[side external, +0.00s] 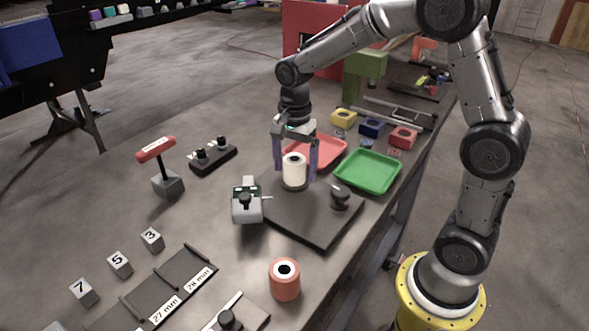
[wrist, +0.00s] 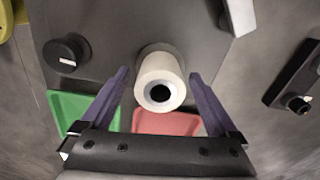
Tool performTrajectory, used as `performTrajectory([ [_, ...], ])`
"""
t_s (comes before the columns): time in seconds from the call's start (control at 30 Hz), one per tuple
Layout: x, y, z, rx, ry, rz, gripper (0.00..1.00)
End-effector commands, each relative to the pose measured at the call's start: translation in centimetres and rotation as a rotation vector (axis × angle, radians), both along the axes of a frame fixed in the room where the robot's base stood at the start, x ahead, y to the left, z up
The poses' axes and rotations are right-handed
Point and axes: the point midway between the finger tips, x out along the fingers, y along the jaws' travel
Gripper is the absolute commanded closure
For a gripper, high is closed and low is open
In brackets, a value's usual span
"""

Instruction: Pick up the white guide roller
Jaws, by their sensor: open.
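The white guide roller (side external: 293,169) is a cream-white cylinder with a dark hole in its top. It stands upright on a dark square plate (side external: 300,222). My gripper (side external: 295,178) points down over it, with one purple finger on each side of the roller in the side view. In the wrist view the roller (wrist: 160,80) lies between the open fingers (wrist: 160,75), with visible gaps on both sides. Whether either finger touches it cannot be told, but the gaps suggest not. The roller's foot is partly hidden in the wrist view.
A black knob (side external: 340,196) stands on the same plate, and a grey clamp-like device (side external: 246,203) is at its left edge. A red tray (side external: 318,150) and green tray (side external: 367,171) lie behind. A red roller (side external: 285,279) stands in front. Numbered cubes (side external: 120,264) are at front left.

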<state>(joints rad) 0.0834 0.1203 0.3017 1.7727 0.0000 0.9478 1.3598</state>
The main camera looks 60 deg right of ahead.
Motion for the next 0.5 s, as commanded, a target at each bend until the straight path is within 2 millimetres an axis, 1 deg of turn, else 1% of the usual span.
performTrajectory([
  [0.2, 0.01, -0.01, -0.06, 0.0, -0.001, 0.0, 0.05],
  [0.37, 0.02, -0.01, -0.03, 0.0, -0.001, 0.0, 0.34],
  [0.5, 0.02, -0.01, -0.02, 0.0, -0.001, 0.0, 0.59],
])
